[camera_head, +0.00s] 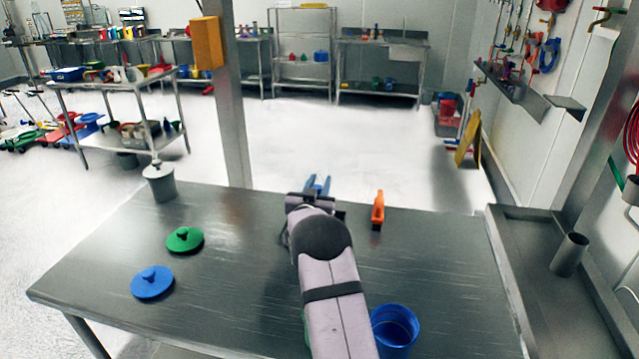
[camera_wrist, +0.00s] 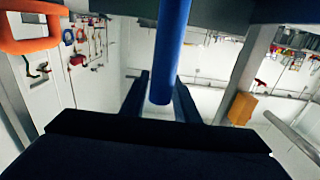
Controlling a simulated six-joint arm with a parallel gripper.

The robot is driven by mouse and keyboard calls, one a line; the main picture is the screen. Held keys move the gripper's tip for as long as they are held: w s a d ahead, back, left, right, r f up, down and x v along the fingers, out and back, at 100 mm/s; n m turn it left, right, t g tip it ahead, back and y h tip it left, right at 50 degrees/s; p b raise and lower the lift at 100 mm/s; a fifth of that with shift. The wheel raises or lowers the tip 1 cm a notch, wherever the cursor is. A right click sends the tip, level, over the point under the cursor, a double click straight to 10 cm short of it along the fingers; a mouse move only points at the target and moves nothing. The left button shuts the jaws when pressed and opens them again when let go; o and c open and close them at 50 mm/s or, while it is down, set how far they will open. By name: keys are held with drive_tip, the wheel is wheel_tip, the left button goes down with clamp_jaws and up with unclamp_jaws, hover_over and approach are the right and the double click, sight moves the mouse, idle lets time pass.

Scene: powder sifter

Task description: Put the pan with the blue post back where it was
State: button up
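In the wrist view a blue post (camera_wrist: 163,50) runs in from the picture's top edge, its end between the two dark blue fingers of my gripper (camera_wrist: 162,88). The fingers lie close on either side of it. I cannot tell whether they press on it. In the head view my gripper (camera_head: 318,184) is at the table's far edge, its two blue fingers pointing away with a gap between them. No pan can be made out there; my arm covers that part of the table.
An orange object (camera_head: 378,208), also in the wrist view (camera_wrist: 28,30), stands right of my gripper. On the table (camera_head: 235,300) are a blue lid (camera_head: 152,283), a green lid (camera_head: 185,240), a grey canister (camera_head: 160,184) and a blue cup (camera_head: 394,328). The table's middle left is clear.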

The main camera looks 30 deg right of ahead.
drive_tip(key=shift+o, duration=0.5)
drive_tip(key=shift+r, duration=0.15)
drive_tip(key=b+v, duration=0.2)
drive_tip(key=v, duration=1)
drive_tip(key=shift+b, duration=0.3)
